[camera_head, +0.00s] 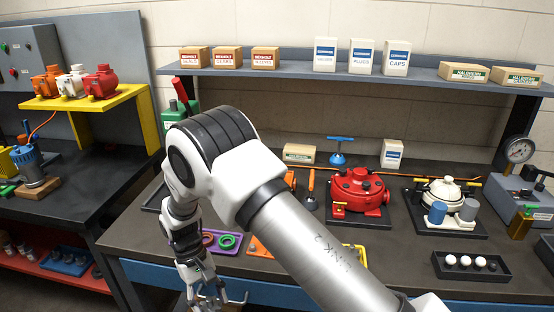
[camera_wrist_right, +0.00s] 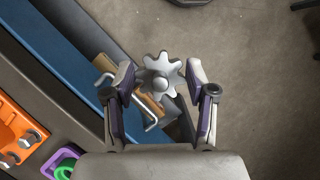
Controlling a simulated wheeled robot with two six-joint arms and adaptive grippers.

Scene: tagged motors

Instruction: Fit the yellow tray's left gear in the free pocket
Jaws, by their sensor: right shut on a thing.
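My right gripper (camera_head: 212,292) hangs low in front of the bench's front edge in the head view. In the right wrist view, my right gripper (camera_wrist_right: 162,84) is shut on a silver-grey toothed gear (camera_wrist_right: 162,78) with a round hub, held between its fingertips. The gear is out over the floor, beside the bench edge. In the head view the gear cannot be made out clearly. The yellow tray (camera_head: 361,256) shows only as a small part behind my right arm; its contents are hidden. I cannot make out the free pocket. My left gripper is in neither view.
A red motor housing (camera_head: 360,193), a cream housing (camera_head: 445,193) and a black tray (camera_head: 470,266) with white and dark balls stand on the bench. An orange tray (camera_wrist_right: 14,132) with bolts lies near the bench edge. My right arm covers the bench's middle.

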